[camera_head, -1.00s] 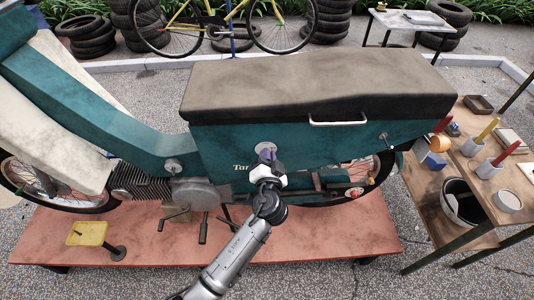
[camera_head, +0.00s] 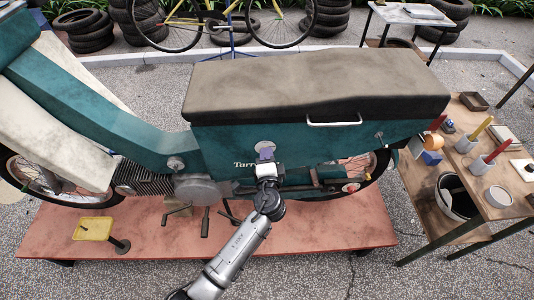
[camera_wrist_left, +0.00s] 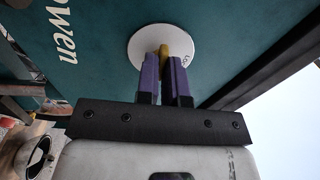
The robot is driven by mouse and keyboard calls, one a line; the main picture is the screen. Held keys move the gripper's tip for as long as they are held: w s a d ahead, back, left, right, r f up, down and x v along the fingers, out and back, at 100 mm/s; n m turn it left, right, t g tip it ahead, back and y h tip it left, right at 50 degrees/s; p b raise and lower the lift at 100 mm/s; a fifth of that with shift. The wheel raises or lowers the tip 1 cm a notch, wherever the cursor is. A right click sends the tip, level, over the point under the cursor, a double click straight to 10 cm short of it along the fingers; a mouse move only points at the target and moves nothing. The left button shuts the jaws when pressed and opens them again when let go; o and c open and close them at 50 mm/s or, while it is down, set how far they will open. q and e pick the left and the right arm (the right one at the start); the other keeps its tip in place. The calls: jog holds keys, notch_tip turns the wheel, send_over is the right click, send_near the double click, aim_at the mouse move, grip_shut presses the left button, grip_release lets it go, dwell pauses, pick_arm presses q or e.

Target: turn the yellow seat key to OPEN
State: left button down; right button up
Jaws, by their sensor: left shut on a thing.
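The yellow seat key (camera_wrist_left: 163,49) stands out from a round white disc (camera_wrist_left: 137,48) on the teal side panel in the left wrist view. My left gripper (camera_wrist_left: 162,66) has its two purple fingers shut on the key, one on each side. In the head view, my left gripper (camera_head: 266,155) is at the pale disc (camera_head: 264,145) below the dark seat (camera_head: 310,85), and the key is hidden there. Small dark letters show at the disc's right edge in the wrist view, only partly legible. My right gripper is not in view.
The teal moped stands on a reddish platform (camera_head: 330,232). A wooden bench (camera_head: 465,165) with tools and cups is at the right, with a bucket (camera_head: 457,197) on its lower shelf. A yellow-topped pedal (camera_head: 93,229) is at the lower left.

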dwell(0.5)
pick_arm(q)
jog(key=c, duration=1.2)
grip_release()
jog(key=shift+c, duration=0.2)
jog(key=s+p, duration=0.2)
jog(key=s, duration=1.1)
jog(key=shift+s+d, duration=0.3)
jog(key=shift+s, duration=0.1)
